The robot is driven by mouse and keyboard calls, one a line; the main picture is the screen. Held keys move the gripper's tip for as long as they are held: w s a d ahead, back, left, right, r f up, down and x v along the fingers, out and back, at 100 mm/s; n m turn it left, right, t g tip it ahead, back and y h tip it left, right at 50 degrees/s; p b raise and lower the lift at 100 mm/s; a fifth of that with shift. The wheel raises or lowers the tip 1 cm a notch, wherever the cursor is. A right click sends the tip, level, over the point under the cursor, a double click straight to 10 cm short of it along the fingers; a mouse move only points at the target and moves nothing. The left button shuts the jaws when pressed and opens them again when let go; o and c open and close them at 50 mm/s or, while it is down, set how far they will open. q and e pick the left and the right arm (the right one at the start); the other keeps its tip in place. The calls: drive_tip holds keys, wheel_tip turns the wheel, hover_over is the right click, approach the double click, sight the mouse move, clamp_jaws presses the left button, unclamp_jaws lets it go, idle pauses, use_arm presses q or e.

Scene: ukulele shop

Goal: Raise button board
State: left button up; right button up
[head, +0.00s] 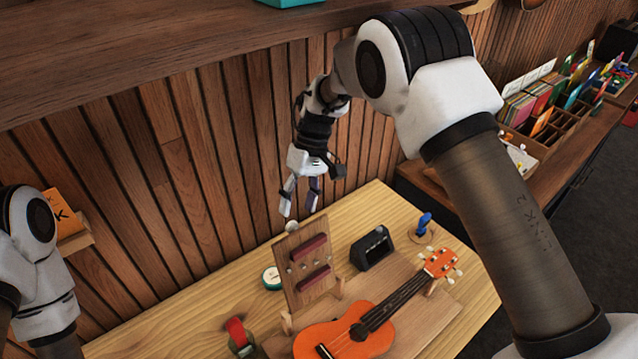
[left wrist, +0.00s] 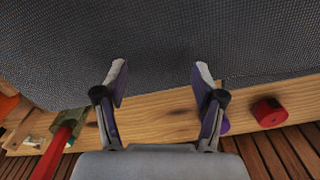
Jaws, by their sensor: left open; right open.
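The button board (head: 291,282) is a brown wooden panel with two dark red bars and small pale buttons. It stands tilted on the workbench, behind the body of an orange ukulele (head: 345,338). A pale round knob (head: 291,226) shows at its top edge. My right gripper (head: 299,203) is open and points down just above the board's top, apparently apart from it and empty. My left gripper (left wrist: 160,75) is open and empty in the left wrist view, over a dark grey textured surface. It is out of the head view, where only its arm shows at the left.
On the bench are a black box-shaped device (head: 372,249), a blue object on a round base (head: 424,224), a teal-rimmed round tin (head: 272,277) and a red-strapped item (head: 237,332). A wooden shelf (head: 150,50) overhangs above. A red roll (left wrist: 269,112) lies on a wooden strip.

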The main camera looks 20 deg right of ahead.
drive_tip(key=w+d, duration=0.7)
drive_tip(key=d, duration=0.1)
drive_tip(key=shift+d+f, duration=0.2)
drive_tip(key=shift+f, duration=0.1)
